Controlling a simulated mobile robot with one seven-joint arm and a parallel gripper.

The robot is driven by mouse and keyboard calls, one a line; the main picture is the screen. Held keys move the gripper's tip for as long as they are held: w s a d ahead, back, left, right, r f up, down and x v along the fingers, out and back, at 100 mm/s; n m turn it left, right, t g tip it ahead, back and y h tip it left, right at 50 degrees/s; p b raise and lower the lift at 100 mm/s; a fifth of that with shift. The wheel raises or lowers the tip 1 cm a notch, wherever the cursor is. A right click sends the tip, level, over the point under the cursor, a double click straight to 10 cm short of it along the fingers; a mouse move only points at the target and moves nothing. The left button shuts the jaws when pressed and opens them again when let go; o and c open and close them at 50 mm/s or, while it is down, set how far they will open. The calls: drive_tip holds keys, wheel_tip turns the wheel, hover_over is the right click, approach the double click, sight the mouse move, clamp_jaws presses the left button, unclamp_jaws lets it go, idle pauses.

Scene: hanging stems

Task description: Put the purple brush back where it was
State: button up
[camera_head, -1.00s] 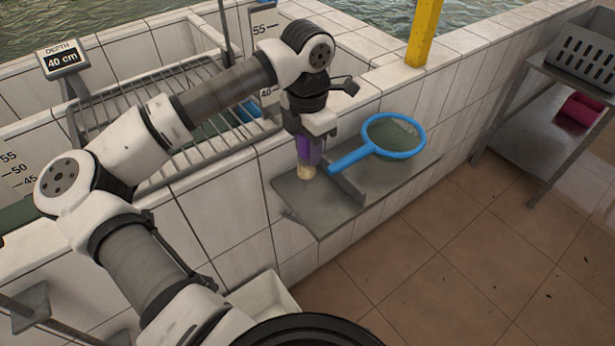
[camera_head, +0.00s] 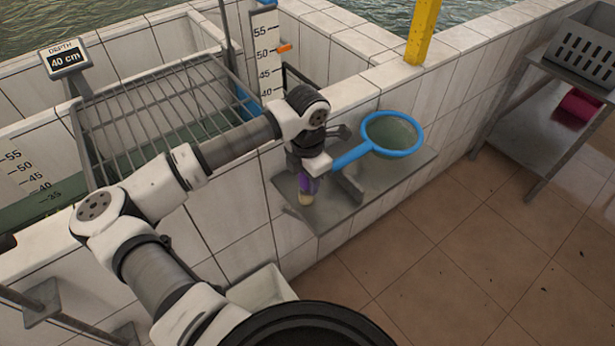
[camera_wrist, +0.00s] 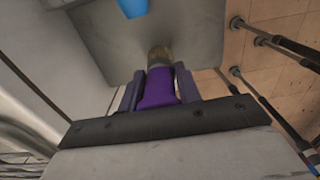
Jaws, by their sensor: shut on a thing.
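The purple brush (camera_head: 308,187) is held upright in my gripper (camera_head: 309,178), with its pale bristles pointing down. It is over the left part of the grey wall shelf (camera_head: 330,208); I cannot tell whether the bristles touch the shelf. In the wrist view, the purple handle (camera_wrist: 158,90) sits between the two fingers of my gripper (camera_wrist: 159,85), which are shut on it. The bristle end points toward the grey shelf plate (camera_wrist: 205,30).
A wire rack (camera_head: 160,100) spans the tank at left. A metal side table (camera_head: 540,110) stands at right.

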drive_tip(key=shift+f, duration=0.2)
drive_tip(key=o, duration=1)
drive_tip(key=shift+c, duration=0.2)
drive_tip(key=shift+r, duration=0.2)
